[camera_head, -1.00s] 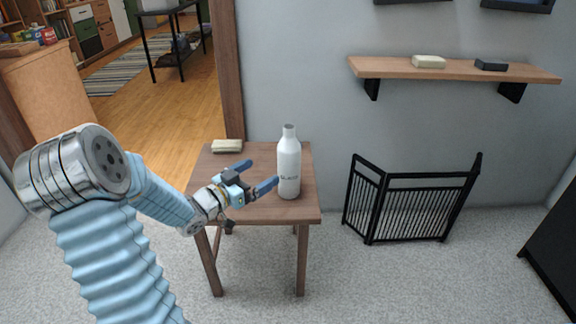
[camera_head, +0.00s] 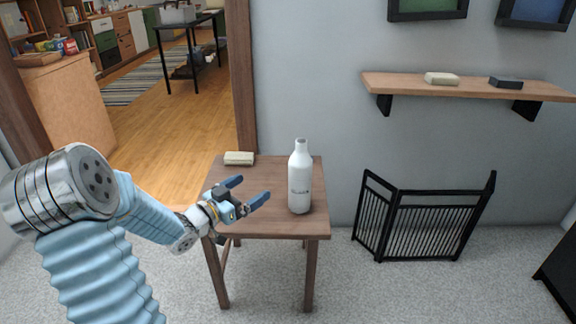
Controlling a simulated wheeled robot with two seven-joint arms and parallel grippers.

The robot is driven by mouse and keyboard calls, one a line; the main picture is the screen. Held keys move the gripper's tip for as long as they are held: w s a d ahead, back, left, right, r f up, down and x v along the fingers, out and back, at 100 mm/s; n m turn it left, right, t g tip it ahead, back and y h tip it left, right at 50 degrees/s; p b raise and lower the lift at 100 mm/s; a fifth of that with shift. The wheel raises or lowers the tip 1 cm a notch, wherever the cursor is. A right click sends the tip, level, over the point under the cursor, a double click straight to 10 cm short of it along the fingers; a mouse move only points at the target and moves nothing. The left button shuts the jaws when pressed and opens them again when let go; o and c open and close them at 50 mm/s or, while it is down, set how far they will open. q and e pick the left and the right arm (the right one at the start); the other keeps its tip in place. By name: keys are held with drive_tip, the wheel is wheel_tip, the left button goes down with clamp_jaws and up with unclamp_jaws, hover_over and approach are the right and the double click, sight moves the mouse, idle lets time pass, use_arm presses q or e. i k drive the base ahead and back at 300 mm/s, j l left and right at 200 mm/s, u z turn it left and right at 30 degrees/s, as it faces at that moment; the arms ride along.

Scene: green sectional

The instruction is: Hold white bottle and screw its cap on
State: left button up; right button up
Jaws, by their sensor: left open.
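The white bottle (camera_head: 300,180) stands upright on the small wooden table (camera_head: 270,225), near its right side. It has dark lettering on its front. Its top is white and narrow; I cannot tell whether a cap sits on it. My left gripper (camera_head: 252,191) is open, to the left of the bottle over the table. Its two blue fingers point right toward the bottle, with a gap between them and it. No separate cap can be made out. My right gripper is not in view.
A pale block (camera_head: 239,158) lies at the table's back left. A wall shelf (camera_head: 460,86) at the right holds a cream block (camera_head: 441,78) and a black block (camera_head: 506,82). A black folding gate (camera_head: 425,218) stands on the carpet right of the table. A doorway opens at the left.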

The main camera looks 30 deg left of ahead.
sight(300, 163)
drive_tip(key=u, duration=0.8)
